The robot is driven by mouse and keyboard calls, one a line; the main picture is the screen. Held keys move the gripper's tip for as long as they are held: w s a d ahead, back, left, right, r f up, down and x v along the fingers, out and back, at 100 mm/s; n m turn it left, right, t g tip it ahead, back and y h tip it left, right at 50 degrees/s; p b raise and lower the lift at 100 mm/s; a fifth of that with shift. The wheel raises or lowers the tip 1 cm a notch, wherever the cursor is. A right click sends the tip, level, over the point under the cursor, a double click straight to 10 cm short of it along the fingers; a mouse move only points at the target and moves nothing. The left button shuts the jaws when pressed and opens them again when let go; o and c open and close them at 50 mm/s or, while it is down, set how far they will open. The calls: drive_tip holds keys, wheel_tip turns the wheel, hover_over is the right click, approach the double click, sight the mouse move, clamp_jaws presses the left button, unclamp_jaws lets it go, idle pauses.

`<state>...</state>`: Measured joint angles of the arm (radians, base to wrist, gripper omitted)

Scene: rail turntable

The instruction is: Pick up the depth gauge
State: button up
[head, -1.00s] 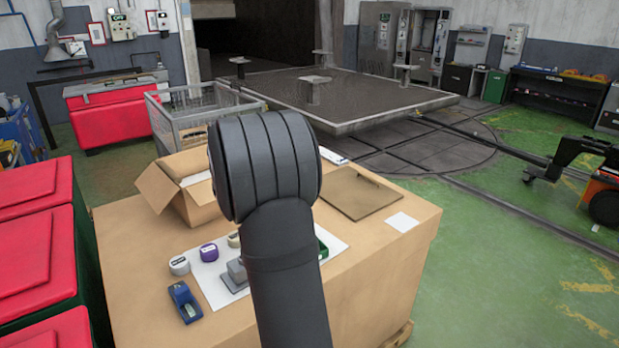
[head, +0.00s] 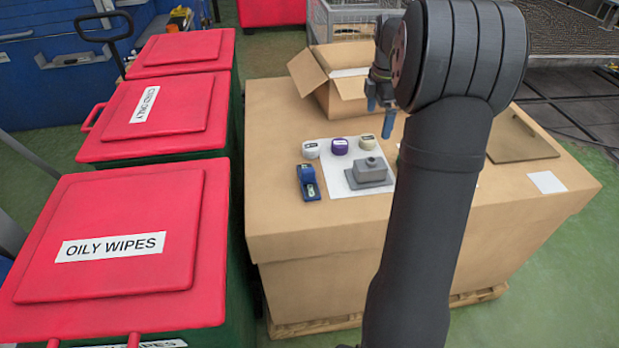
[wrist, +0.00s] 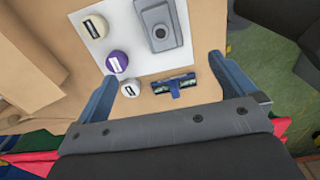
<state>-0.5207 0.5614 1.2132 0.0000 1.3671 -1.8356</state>
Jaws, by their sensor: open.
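A small blue T-shaped tool (wrist: 175,84), which I take for the depth gauge, lies on the cardboard box top just off the white sheet. In the head view the blue tool (head: 309,182) is left of the grey block. My gripper (head: 381,108) is above the box, up and right of the tool in the head view. Its two blue fingers are apart with nothing between them. In the wrist view the tool shows between the fingers of my gripper (wrist: 163,70), nearer the right one, and well below them.
A grey block (head: 368,173) sits on the white sheet (head: 340,188), with white (head: 311,149), purple (head: 339,146) and cream (head: 367,143) round pieces behind it. An open carton (head: 338,103) stands at the back. Red-lidded bins (head: 110,240) stand left. My arm hides part of the box top.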

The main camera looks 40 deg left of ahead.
drive_tip(key=c, duration=0.8)
drive_tip(key=shift+c, duration=0.2)
drive_tip(key=shift+a, duration=0.1)
drive_tip(key=m, duration=1.7)
hover_over(308, 170)
wheel_tip(308, 170, down, 18)
drive_tip(key=shift+r, duration=0.15)
